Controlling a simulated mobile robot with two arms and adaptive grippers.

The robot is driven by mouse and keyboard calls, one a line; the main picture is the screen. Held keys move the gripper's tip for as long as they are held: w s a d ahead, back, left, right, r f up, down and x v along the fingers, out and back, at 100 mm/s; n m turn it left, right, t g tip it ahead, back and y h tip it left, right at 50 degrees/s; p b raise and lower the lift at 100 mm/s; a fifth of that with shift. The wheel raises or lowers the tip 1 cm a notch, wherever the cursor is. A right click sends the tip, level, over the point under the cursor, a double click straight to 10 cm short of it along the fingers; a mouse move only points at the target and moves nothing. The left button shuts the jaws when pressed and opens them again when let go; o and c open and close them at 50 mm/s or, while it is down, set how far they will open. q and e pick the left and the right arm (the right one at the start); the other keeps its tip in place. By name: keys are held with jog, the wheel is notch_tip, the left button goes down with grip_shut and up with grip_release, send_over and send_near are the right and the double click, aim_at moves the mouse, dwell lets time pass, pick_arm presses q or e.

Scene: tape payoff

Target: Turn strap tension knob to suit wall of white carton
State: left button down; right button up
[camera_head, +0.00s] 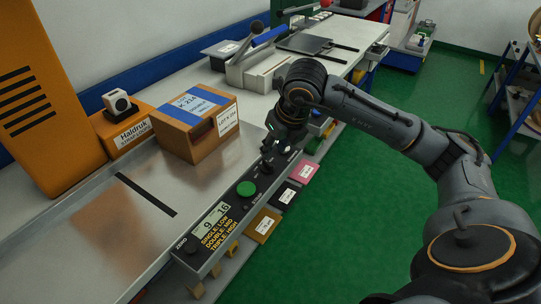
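A dark control panel (225,218) runs along the table's front edge. It has a lit display (212,219) reading what looks like 9 and 16, a round green button (246,188) and yellow text pairing single with low, double with mid and triple with high. A small dark knob (266,168) sits beyond the button, partly lost against the gripper. My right gripper (269,148) points down close over this part of the panel; its fingers are dark and I cannot tell contact. A brown carton (190,138) with a blue label stands behind the panel. My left gripper is out of view.
An orange machine housing (45,95) and a small orange box with a white device (118,103) stand at left. Bare metal tabletop (85,235) is clear at front left.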

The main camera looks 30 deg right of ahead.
jog(key=v, duration=0.5)
jog(key=shift+r, duration=0.1)
dwell(0.4)
